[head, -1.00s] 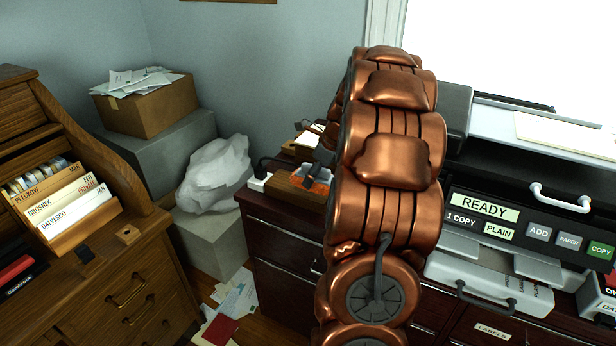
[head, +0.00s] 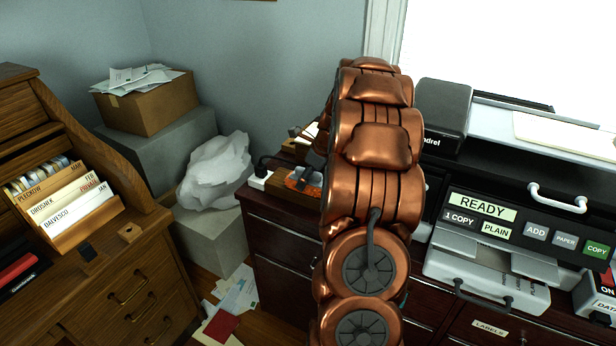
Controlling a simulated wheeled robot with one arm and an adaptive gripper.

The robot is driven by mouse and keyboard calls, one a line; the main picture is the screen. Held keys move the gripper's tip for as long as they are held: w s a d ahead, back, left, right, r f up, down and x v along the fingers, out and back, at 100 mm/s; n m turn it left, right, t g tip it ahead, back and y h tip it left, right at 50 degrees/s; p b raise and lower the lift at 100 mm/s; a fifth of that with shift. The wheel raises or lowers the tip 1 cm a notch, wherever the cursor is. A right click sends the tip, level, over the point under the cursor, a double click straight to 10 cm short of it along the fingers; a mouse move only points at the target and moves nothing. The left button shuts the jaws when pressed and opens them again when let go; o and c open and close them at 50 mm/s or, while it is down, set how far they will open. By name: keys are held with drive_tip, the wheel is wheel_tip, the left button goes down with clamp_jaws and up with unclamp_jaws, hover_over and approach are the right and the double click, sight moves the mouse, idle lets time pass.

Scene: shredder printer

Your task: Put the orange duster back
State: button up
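A small patch of orange (head: 292,182), perhaps part of the orange duster, shows at the wooden block or tray on the dark cabinet's left end, just left of my copper arm. It is too small and too covered to tell its shape. Dark and grey pieces lie over or beside it. My arm rises through the middle of the head view and hides what is behind it. I cannot make out my gripper; it seems to be behind the arm, so its hold on anything is hidden.
A dark wooden cabinet (head: 285,240) stands behind my arm, with a printer panel reading READY (head: 485,208) at right. A roll-top desk (head: 120,275) with a file rack is at left. Grey boxes, a white bag (head: 215,172) and floor papers (head: 238,295) lie between.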

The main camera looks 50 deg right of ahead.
drive_tip(key=o, duration=1.2)
drive_tip(key=shift+f, duration=0.1)
drive_tip(key=b+v, duration=0.1)
drive_tip(key=v, duration=1.1)
